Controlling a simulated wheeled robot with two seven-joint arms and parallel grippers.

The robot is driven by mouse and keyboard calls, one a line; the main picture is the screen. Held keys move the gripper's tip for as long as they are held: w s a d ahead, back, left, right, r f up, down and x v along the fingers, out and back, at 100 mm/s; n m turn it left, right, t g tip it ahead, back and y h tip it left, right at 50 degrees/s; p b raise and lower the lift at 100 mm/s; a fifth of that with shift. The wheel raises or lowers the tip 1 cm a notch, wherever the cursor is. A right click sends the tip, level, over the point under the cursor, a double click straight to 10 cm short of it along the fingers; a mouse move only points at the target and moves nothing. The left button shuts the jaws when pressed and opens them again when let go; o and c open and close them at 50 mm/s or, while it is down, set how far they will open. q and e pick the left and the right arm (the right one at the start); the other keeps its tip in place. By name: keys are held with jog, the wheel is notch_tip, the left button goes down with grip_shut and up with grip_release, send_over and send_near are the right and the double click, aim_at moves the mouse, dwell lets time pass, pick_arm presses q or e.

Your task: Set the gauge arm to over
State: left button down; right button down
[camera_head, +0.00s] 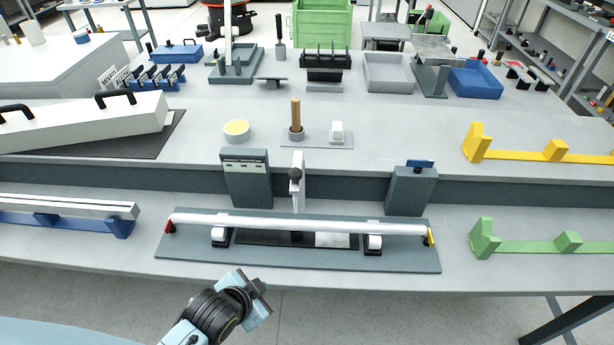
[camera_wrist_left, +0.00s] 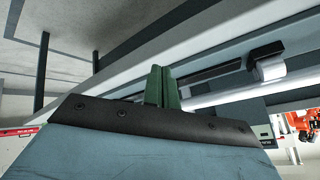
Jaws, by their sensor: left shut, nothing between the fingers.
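The gauge arm seems to be the pale upright lever (camera_head: 297,190) with a black knob, standing behind the long silver bar (camera_head: 300,223). The bar lies across two black-and-white supports on a grey base plate (camera_head: 190,252), with a red tip at left and a yellow one at right. A grey box with a pale label strip (camera_head: 246,183) stands left of the lever; its lettering is too small to read. My left gripper (camera_head: 262,289) is in front of the bench's front edge, apart from the fixture. In the left wrist view its fingers (camera_wrist_left: 162,86) are together and empty. My right gripper is not in view.
A grey box with a blue top (camera_head: 411,190) stands right of the lever. Yellow (camera_head: 510,152) and green (camera_head: 525,246) racks are at right, a blue rack (camera_head: 60,220) at left.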

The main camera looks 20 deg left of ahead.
aim_at(297, 178)
pick_arm(q)
jog(key=w+d+r+m+t+h, duration=0.25)
jog(key=w+r+m+t, duration=0.25)
jog(key=r+m, duration=0.3)
jog(key=w+d+r+m+t+h, duration=0.2)
jog(key=w+r+m+t+h, duration=0.25)
jog(key=r, duration=0.55)
jog(key=w+p, duration=0.2)
jog(key=w, duration=0.7)
jog(key=shift+f+m+y+p, duration=0.2)
jog(key=shift+m+y+p, duration=0.1)
jog(key=shift+m+y, duration=0.15)
jog(key=shift+w, duration=0.1)
